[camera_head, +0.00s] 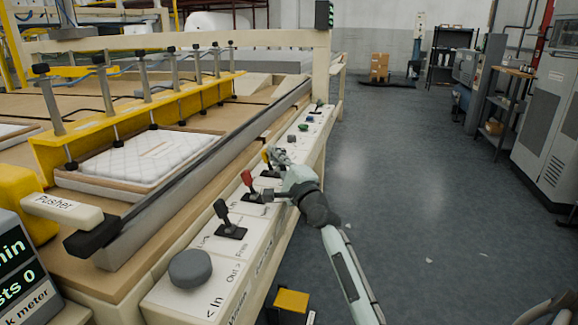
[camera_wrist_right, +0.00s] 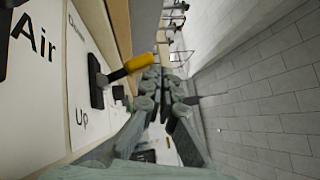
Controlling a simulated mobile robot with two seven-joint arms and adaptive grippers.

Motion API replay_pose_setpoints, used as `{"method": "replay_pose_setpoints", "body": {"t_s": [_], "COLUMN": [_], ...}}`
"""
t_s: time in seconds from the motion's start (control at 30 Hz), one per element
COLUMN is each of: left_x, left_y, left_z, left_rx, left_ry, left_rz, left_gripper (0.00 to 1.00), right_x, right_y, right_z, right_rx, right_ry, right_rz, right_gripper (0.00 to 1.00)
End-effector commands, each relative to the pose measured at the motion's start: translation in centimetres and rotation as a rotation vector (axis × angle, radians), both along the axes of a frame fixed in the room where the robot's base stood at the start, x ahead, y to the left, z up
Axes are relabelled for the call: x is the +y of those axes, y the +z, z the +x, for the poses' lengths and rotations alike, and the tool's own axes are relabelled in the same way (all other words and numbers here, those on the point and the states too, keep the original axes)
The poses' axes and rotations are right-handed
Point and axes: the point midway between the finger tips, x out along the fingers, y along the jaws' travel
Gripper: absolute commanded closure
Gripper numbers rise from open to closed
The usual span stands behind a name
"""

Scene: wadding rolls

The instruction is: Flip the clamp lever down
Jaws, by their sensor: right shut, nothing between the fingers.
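A row of levers stands on the white control panel (camera_head: 205,243) along the machine's side. A lever with a yellow handle (camera_head: 266,157) is partly hidden beside my right gripper (camera_head: 278,156). In the right wrist view the yellow-handled lever (camera_wrist_right: 128,69) sits on a black base, with "Up" printed on the near side and a word like "Down" beyond. I cannot read the word clamp on any plate. My right gripper (camera_wrist_right: 164,92) is shut and empty, to the right of this lever; I cannot tell if they touch. My left gripper is not in view.
A red lever (camera_head: 248,181), a black lever (camera_head: 223,213) and a grey round knob (camera_head: 190,268) stand nearer on the panel. Several small buttons lie beyond. A white quilted pad (camera_head: 142,157) lies under the yellow bar (camera_head: 135,120).

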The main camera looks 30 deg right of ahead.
Motion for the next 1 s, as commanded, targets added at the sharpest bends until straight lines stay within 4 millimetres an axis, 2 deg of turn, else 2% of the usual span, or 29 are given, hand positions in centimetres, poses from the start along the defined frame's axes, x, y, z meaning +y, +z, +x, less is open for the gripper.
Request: {"method": "replay_pose_setpoints", "body": {"t_s": [0.17,0.5,0.7,1.0], "left_x": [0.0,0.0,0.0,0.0], "left_y": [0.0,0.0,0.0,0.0], "left_z": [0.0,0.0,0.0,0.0], "left_rx": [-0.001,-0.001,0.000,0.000], "left_ry": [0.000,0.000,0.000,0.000], "left_rz": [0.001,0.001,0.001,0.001], "left_gripper": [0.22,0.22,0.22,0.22], "right_x": [0.1,0.8,1.1,1.3], "right_y": [-0.4,-2.0,-2.6,-2.7], "right_z": [-1.0,-7.7,-10.7,-11.7], "right_rx": [0.002,0.004,0.003,-0.001], "right_ry": [0.000,0.000,0.000,0.000], "right_rz": [0.000,-0.002,-0.002,0.000], "right_gripper": [1.00,1.00,1.00,1.00]}}
